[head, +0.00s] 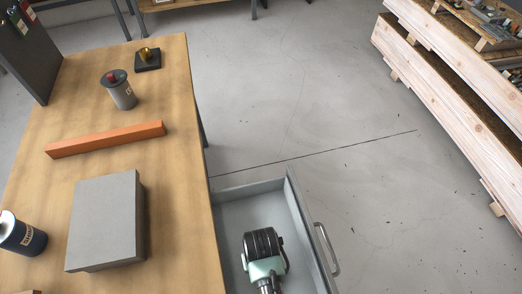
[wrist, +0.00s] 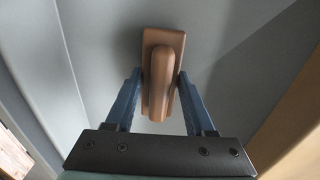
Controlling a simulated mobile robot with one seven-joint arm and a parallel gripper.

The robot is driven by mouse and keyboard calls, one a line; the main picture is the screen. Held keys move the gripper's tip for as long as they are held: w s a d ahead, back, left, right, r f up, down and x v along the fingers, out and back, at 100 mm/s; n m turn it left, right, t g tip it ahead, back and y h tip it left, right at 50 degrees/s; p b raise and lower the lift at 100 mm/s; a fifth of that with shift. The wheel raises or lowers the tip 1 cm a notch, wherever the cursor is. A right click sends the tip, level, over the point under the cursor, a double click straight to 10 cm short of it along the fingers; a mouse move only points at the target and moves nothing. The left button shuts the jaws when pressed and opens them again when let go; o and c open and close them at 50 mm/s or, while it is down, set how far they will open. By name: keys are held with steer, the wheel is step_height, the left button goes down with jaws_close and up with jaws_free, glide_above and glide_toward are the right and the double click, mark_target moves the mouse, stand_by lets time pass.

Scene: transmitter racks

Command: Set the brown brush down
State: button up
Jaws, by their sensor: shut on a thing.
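The brown brush (wrist: 161,62) is between the blue fingers of my gripper (wrist: 160,78) in the wrist view. The fingers are shut on its sides. The brush has a flat block with a raised rounded grip along it. Behind it is the grey floor of the open drawer (head: 229,208). I cannot tell whether the brush touches that floor. In the head view my wrist is over the drawer, pointing down, and it hides the brush and the fingers.
The wooden table (head: 172,90) left of the drawer holds a grey block (head: 103,222), an orange bar (head: 105,139), a grey can (head: 122,93), a dark can (head: 22,236) and a small black-based brass part (head: 147,59). Wooden crates (head: 450,85) stand at right. The floor between is clear.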

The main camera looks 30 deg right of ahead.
steer(key=o, duration=1.3)
steer(key=shift+f, duration=0.1)
